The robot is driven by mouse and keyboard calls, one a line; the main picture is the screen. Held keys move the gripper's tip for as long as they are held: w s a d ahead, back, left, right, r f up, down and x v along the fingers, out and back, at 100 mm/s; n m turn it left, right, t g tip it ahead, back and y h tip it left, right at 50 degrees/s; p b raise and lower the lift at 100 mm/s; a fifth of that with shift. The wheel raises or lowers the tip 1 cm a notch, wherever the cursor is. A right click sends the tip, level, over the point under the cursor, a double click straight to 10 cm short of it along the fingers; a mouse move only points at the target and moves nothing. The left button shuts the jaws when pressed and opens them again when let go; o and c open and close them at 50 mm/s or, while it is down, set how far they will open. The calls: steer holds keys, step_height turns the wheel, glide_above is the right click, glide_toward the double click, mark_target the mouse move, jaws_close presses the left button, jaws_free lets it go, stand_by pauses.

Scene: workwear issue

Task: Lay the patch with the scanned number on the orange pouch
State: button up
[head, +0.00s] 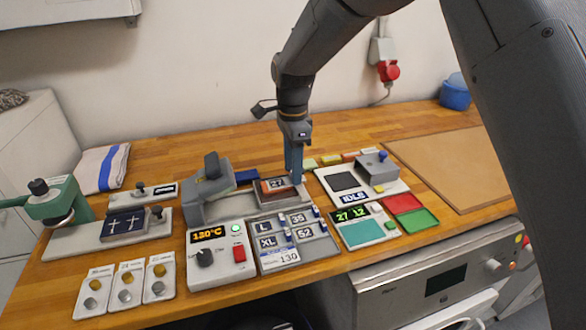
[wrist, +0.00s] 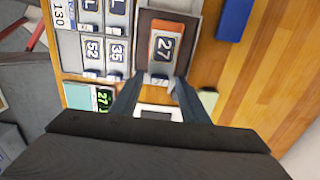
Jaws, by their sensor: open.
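A dark blue patch reading 27 (head: 277,184) lies flat on the orange pouch (head: 264,188) on a grey plate beside the press. In the wrist view the patch (wrist: 163,48) sits within the pouch (wrist: 164,26), whose orange edge shows around it. My gripper (head: 297,181) is low at the right end of the patch. In the wrist view my gripper (wrist: 156,82) is open, one finger on each side of a small pale tab at the patch's end. Whether the fingers touch the tab is unclear. A green readout (head: 350,214) shows 27 and 12.
A rack (head: 290,262) of patches marked L, XL, 35 and 52 is in front. The press (head: 205,195) stands left, above a control box (head: 222,258) reading 130°C. A scanner unit (head: 378,168) with an IDLE display stands right, near red and green trays (head: 420,219).

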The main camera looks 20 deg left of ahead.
step_height(320, 180, up, 12)
steer(key=b, duration=0.3)
steer(key=d+f+n, duration=0.2)
steer(key=d+f, duration=0.2)
steer(key=d, duration=0.9)
steer(key=d+f+n, duration=0.3)
steer(key=d+f, duration=0.1)
steer(key=d, duration=0.8)
steer(key=s+d+f+n, duration=0.2)
steer(key=s+d+f, duration=0.2)
steer(key=s+d, duration=0.4)
steer(key=s+d+f+n+t, duration=0.1)
steer(key=s+d+f+n, duration=0.2)
steer(key=s+d, duration=0.5)
steer(key=d+f, duration=0.1)
steer(key=d, duration=0.2)
steer(key=shift+d+f, duration=0.15)
steer(key=shift+d, duration=0.05)
steer(key=shift+w, duration=0.1)
